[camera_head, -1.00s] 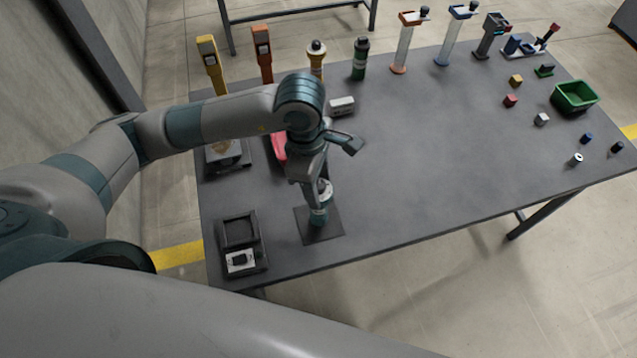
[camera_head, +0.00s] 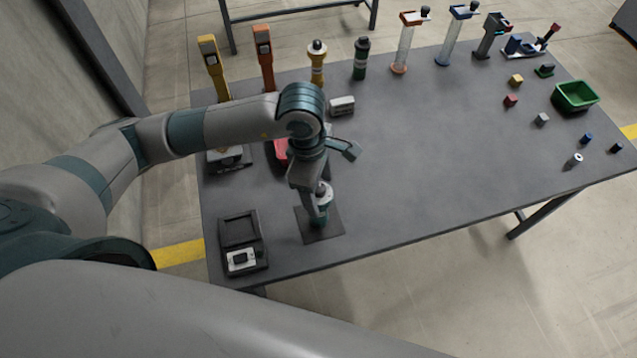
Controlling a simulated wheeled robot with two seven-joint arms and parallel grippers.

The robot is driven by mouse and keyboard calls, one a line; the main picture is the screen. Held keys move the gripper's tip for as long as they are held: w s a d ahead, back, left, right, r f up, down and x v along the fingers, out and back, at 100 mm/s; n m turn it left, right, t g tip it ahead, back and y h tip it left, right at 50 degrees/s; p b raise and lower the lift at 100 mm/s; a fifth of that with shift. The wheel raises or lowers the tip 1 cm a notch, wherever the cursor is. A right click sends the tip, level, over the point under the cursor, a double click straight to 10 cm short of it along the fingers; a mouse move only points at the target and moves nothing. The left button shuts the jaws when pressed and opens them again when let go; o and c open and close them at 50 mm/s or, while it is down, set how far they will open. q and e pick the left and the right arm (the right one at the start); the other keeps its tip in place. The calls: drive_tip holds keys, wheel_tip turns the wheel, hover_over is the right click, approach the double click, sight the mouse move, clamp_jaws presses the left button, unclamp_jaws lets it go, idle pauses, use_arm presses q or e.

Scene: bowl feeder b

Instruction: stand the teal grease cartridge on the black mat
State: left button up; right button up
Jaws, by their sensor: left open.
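The teal grease cartridge (camera_head: 319,219) stands upright on the black mat (camera_head: 331,232) near the table's front edge, with a pale band and a light cap. My left gripper (camera_head: 318,203) is open at the cartridge's upper part, with its fingers around or just beside it; the gripper partly hides it. I cannot tell whether a finger touches it. My right gripper is not in view.
A black tray box (camera_head: 242,232) lies left of the mat. A yellow (camera_head: 317,65) and a green cartridge (camera_head: 361,58) stand at the back. A white box (camera_head: 342,105) and a red item (camera_head: 281,150) lie behind my arm. A green bin (camera_head: 574,97) is far right. The table's middle is clear.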

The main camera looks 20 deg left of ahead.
use_arm(q)
drive_tip(key=shift+r, duration=0.1)
drive_tip(key=shift+r, duration=0.3)
wheel_tip(320, 180, up, 11)
drive_tip(key=a+b, duration=0.1)
drive_tip(key=b, duration=0.2)
drive_tip(key=shift+a+r, duration=0.2)
drive_tip(key=shift+a, duration=0.05)
idle(0.6)
